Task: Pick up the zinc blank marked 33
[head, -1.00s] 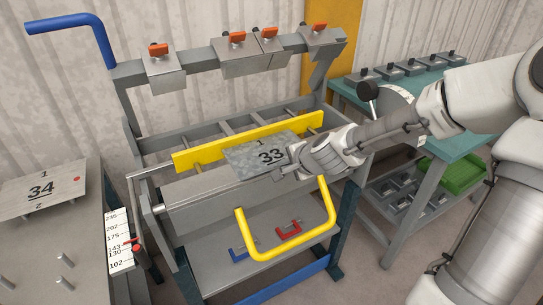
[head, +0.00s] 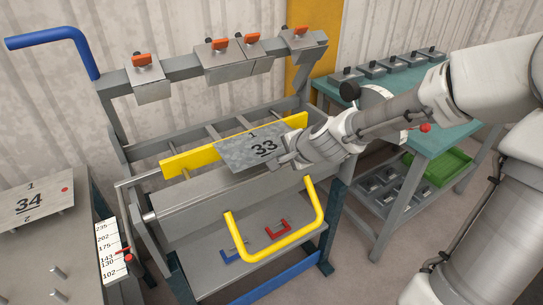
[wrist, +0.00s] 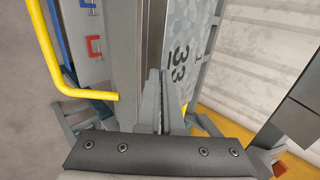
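The zinc blank marked 33 (head: 238,150) is a mottled grey plate with a black "33" and a small "1". My gripper (head: 284,160) is at its right end in the head view, shut on its edge. The blank is above the bender's bed, in front of the yellow bar, and looks slightly raised. In the wrist view, my gripper's fingers (wrist: 163,88) are close together at the edge of the blank (wrist: 188,45), whose "33" appears sideways. The pinched edge is partly hidden by the fingers.
The bender's yellow bar (head: 185,163) is close behind the blank, with a clamp beam (head: 185,72) above. A yellow handle (head: 268,234) sticks out in front. A plate marked 34 (head: 32,203) lies on the left table. A teal bench (head: 455,135) stands right.

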